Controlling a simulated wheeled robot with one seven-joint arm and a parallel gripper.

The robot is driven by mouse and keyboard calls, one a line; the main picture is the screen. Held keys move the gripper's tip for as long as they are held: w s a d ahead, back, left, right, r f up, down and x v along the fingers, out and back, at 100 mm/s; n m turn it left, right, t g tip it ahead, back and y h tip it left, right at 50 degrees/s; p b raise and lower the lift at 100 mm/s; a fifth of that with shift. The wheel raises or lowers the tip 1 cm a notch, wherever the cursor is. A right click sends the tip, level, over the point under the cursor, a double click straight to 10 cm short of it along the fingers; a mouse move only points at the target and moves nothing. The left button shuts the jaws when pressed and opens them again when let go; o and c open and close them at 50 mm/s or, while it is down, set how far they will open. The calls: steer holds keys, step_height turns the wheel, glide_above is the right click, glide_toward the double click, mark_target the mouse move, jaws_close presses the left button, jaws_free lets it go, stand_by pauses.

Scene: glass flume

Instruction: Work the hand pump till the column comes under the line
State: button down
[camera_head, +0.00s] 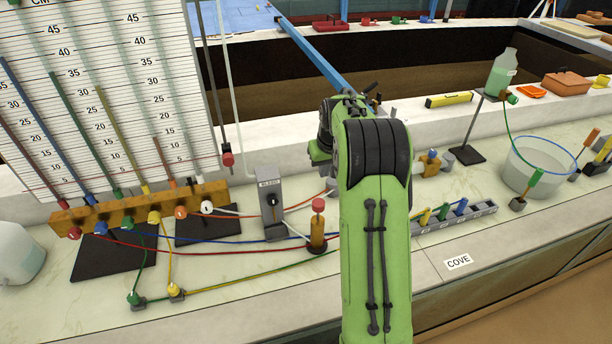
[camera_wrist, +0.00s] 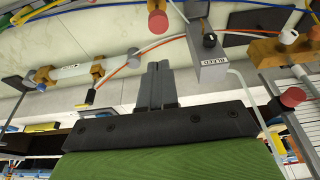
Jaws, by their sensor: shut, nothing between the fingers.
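A white barrel in brass-coloured clamps, which looks like the hand pump (camera_wrist: 82,69), lies left of my gripper in the wrist view. The scale board (camera_head: 105,100) carries slanted coloured columns; the short orange column (camera_head: 163,153) stands low, near the small numbers. A grey BLEED box (camera_head: 270,203) stands beside the board.
A red-capped post (camera_head: 317,228) stands between the BLEED box and my arm. Coloured hoses run across the bench from the brass manifold (camera_head: 140,210). A rack of coloured pegs (camera_head: 455,222), a clear tub (camera_head: 540,165) and a bottle stand (camera_head: 467,153) are to the right.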

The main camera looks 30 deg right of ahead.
mark_target(320, 207)
steer(key=shift+f+b, duration=0.2)
steer(key=shift+b, duration=0.1)
steer(key=x, duration=0.4)
steer(key=p+x, duration=0.1)
steer(key=x, duration=0.4)
steer(key=s+x, duration=0.1)
steer(key=x, duration=0.3)
steer(key=shift+w+a+f, duration=0.1)
steer(key=shift+f, duration=0.45)
step_height(320, 207, down, 5)
steer(key=b, duration=0.5)
steer(key=shift+f, duration=0.2)
steer(key=shift+s+a+r, duration=0.1)
steer(key=shift+s, duration=0.15)
